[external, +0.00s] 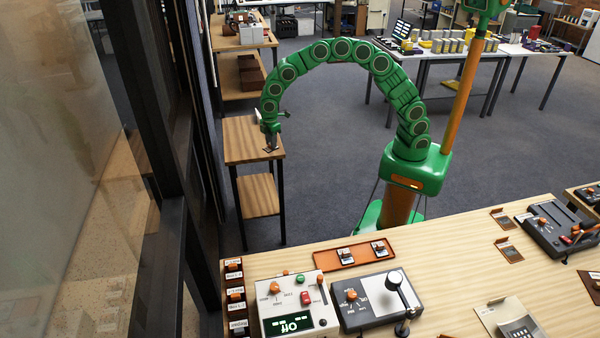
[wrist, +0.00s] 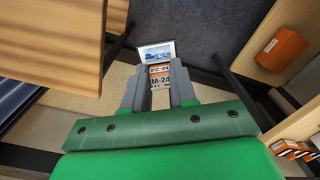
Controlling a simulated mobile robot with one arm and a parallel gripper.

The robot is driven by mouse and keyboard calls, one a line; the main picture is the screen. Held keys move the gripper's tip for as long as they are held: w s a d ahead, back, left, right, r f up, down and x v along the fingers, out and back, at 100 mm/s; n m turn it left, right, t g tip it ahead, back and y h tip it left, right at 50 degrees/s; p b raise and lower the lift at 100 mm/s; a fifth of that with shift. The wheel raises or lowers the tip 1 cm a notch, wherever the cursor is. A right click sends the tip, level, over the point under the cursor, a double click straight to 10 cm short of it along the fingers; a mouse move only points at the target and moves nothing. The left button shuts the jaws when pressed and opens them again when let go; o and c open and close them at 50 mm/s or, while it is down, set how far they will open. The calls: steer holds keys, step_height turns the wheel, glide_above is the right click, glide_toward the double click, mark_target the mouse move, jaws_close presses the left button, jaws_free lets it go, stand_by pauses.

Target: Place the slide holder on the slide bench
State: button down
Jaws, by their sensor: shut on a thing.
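My gripper (wrist: 157,85) is shut on the slide holder (wrist: 157,53), which has a small bluish picture at its far end and an orange and white label partly reading "M-24". The grey fingers stand on either side of the label and hide part of it. In the external view my gripper (external: 270,140) is low at the far left, over or close above a small wooden stand (external: 240,153). The slide holder there is a small dark shape at the fingertips; contact with the stand is unclear. No surface is clearly marked as the slide bench.
A long wooden table (external: 430,258) in front carries an orange tray (external: 352,255) with two small items, a control box (external: 290,310) and other devices. Shelves (external: 243,90) stand beyond the stand. In the wrist view, an orange box (wrist: 283,48) sits on wood at right. Carpet lies between.

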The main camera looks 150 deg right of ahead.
steer(key=w+a+n, duration=0.1)
steer(key=w+a, duration=1)
steer(key=a, duration=0.2)
steer(key=w+a+n, duration=0.1)
steer(key=w+a, duration=0.9)
steer(key=a, duration=0.3)
steer(key=w+a, duration=0.2)
steer(key=a, duration=1.3)
steer(key=w+a+f+n, duration=0.1)
steer(key=w+a, duration=0.1)
steer(key=a, duration=1.3)
steer(key=shift+w+f, duration=0.2)
steer(key=shift+w, duration=0.2)
steer(key=n, duration=0.3)
steer(key=a+n, duration=0.1)
steer(key=n, duration=0.2)
steer(key=a+n, duration=0.1)
steer(key=n, duration=0.2)
steer(key=shift+w+a+r, duration=0.2)
steer(key=shift+w+r, duration=0.2)
steer(key=shift+f, duration=0.1)
steer(key=shift+f, duration=3.25)
